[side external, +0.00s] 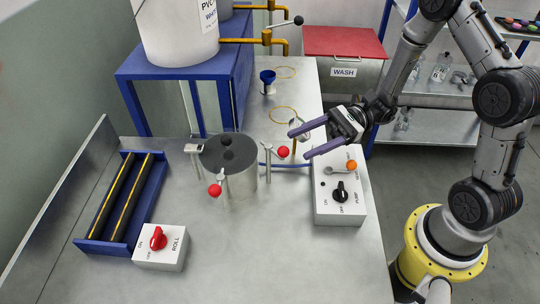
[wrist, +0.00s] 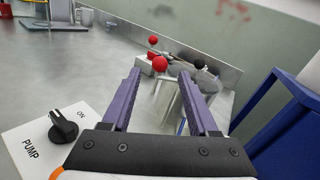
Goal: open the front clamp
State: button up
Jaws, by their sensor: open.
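A grey cylindrical pot (side external: 242,180) with a dark lid (side external: 226,150) stands on the metal table. A clamp with a red ball handle (side external: 215,190) is on its near side in the side view; its ball also seems to show in the wrist view (wrist: 153,39). A second clamp with a red ball (side external: 283,152) is on the pot's right, and its ball shows between my fingers in the wrist view (wrist: 160,64). My gripper (side external: 299,144) is open and empty, to the right of the pot, close to this second ball. Contact cannot be told.
A white pump box (side external: 340,205) with a black knob lies below my gripper. A white roll box (side external: 160,247) and a blue roller frame (side external: 110,247) are at left. A blue stand (side external: 180,65) with a white tank is behind. The front table area is clear.

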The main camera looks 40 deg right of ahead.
aim_at(278, 154)
jog(key=a, duration=0.3)
jog(key=w+a, duration=0.1)
jog(key=a, duration=0.5)
jog(key=shift+w, duration=0.4)
grip_shut()
